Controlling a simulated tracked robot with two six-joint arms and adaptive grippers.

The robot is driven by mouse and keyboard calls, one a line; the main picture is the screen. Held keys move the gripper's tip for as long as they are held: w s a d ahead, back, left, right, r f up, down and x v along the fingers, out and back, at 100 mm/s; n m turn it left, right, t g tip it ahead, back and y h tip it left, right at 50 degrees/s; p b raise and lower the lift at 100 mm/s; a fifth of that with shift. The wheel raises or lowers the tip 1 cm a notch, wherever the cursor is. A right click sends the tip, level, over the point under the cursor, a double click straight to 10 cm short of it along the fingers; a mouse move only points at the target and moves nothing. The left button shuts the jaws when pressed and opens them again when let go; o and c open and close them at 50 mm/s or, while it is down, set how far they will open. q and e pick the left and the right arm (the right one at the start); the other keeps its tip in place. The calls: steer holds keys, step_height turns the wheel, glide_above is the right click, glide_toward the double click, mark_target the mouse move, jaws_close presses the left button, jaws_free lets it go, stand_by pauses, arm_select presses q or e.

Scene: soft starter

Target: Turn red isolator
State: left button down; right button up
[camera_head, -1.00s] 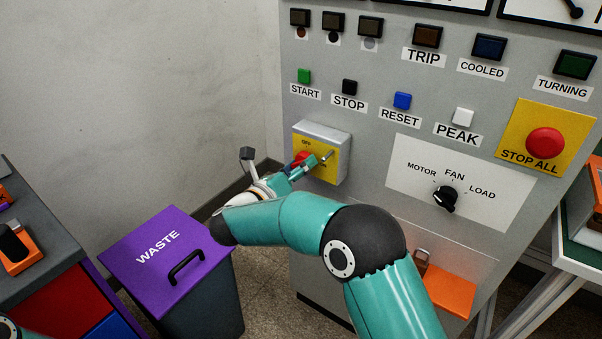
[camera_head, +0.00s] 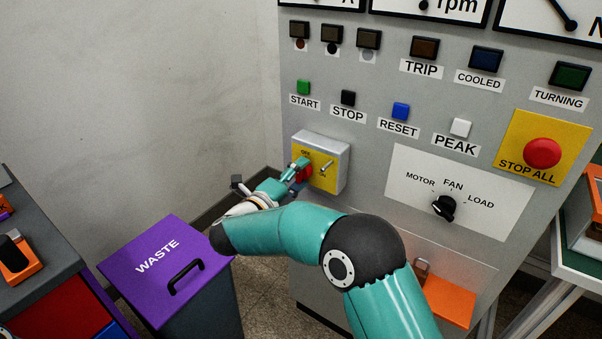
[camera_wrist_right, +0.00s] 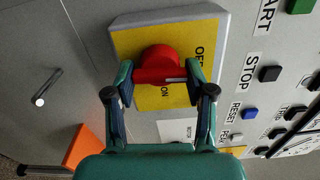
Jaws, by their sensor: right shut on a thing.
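The red isolator (camera_head: 307,174) is a round red knob on a yellow plate (camera_head: 325,181) marked OFF and ON, on the front of a grey box. In the right wrist view, the red isolator (camera_wrist_right: 160,64) sits between the two fingers of my right gripper (camera_wrist_right: 160,84), which is shut on it. A pale mark shows on the knob's lower edge, near the right finger. In the head view, my right gripper (camera_head: 298,169) reaches the knob from the left and hides part of it. My left gripper is not in view.
A small metal pin (camera_head: 327,166) stands out right of the knob. START (camera_head: 303,87), STOP (camera_head: 348,97) and RESET (camera_head: 401,110) buttons are above. The black selector (camera_head: 444,207) and red STOP ALL button (camera_head: 542,153) are to the right. A purple-lidded waste bin (camera_head: 206,237) stands lower left.

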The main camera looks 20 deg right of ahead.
steer(key=shift+w+a+n, duration=0.1)
steer(key=shift+a+n, duration=0.15)
steer(key=shift+n, duration=0.45)
steer(key=o, duration=0.9)
steer(key=shift+w+f, duration=0.1)
steer(key=shift+o, duration=0.2)
steer(key=shift+d, duration=0.1)
steer(key=v, duration=1.2)
